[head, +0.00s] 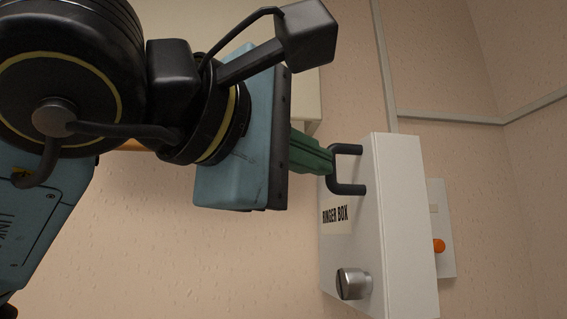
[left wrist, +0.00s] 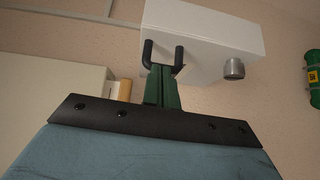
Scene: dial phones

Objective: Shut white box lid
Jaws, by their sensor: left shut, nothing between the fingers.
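The white box (head: 400,230) is on the wall at the right of the head view and at the top of the left wrist view (left wrist: 215,25). I cannot tell a lid seam or how far the lid stands open. My left gripper (head: 329,162) has green fingers, shut and empty, with their tips at the handle. In the left wrist view the fingertips (left wrist: 161,70) are between the handle's two prongs; contact is unclear. My right gripper is not in view.
A pale plate with an orange button (head: 439,246) shows behind the white box's right side. A cream box (left wrist: 60,105) is left of my fingers, with an orange-brown piece (left wrist: 125,90) beside it. A green cylinder (left wrist: 313,78) is at the right edge. Conduit (head: 480,117) runs along the wall.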

